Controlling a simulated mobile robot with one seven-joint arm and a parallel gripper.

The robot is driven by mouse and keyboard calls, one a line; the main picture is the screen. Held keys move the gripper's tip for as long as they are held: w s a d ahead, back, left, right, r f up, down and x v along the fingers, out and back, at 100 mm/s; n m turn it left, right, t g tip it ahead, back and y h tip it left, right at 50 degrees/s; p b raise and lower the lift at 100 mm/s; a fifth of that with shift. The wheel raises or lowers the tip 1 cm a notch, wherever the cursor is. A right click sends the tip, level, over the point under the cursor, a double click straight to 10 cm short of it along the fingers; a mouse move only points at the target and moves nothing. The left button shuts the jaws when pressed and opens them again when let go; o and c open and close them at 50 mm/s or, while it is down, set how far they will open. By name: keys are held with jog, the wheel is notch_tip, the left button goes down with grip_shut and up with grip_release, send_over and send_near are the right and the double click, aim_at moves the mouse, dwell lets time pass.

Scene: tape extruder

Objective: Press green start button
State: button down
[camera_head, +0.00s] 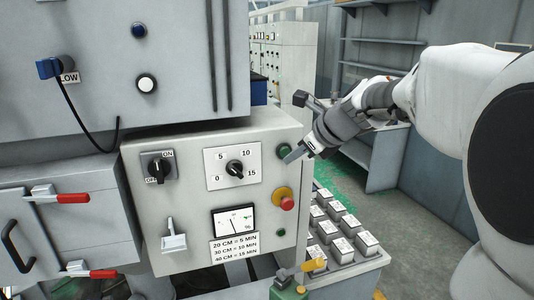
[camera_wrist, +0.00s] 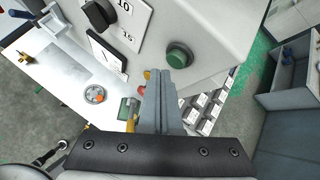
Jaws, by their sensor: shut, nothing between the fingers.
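The green start button (camera_head: 283,151) is a round dark green knob at the upper right of the grey control panel (camera_head: 190,205). It also shows whole in the wrist view (camera_wrist: 179,53). My gripper (camera_head: 293,156) comes from the right with its fingers shut and empty. Its fingertips overlap the button's lower right edge in the head view. In the wrist view the fingertips (camera_wrist: 164,74) lie just below and left of the button, with a small gap in the picture. I see no clear contact.
A red emergency button (camera_head: 287,203) on a yellow base sits below the green button. A smaller green light (camera_head: 281,232) is lower. A dial (camera_head: 235,168), a black switch (camera_head: 159,167) and a meter (camera_head: 233,220) fill the panel. White boxes (camera_head: 342,250) stand right of it.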

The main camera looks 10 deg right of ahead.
jog(key=shift+w+r, duration=0.1)
jog(key=shift+w, duration=0.05)
jog(key=shift+w+a+p, duration=0.1)
jog(key=shift+w+p, duration=0.2)
jog(key=shift+p, duration=0.05)
jog(key=shift+w+a+p, duration=0.1)
jog(key=shift+w+p, duration=0.25)
jog(key=shift+w, duration=0.15)
dwell(0.7)
jog(key=shift+s, duration=0.95)
jog(key=shift+d, duration=0.2)
jog(key=s, duration=0.1)
jog(key=s+b, duration=0.1)
jog(key=s, duration=0.1)
jog(key=s+d, duration=0.1)
jog(key=s, duration=0.1)
jog(key=shift+w, duration=0.1)
dwell(0.4)
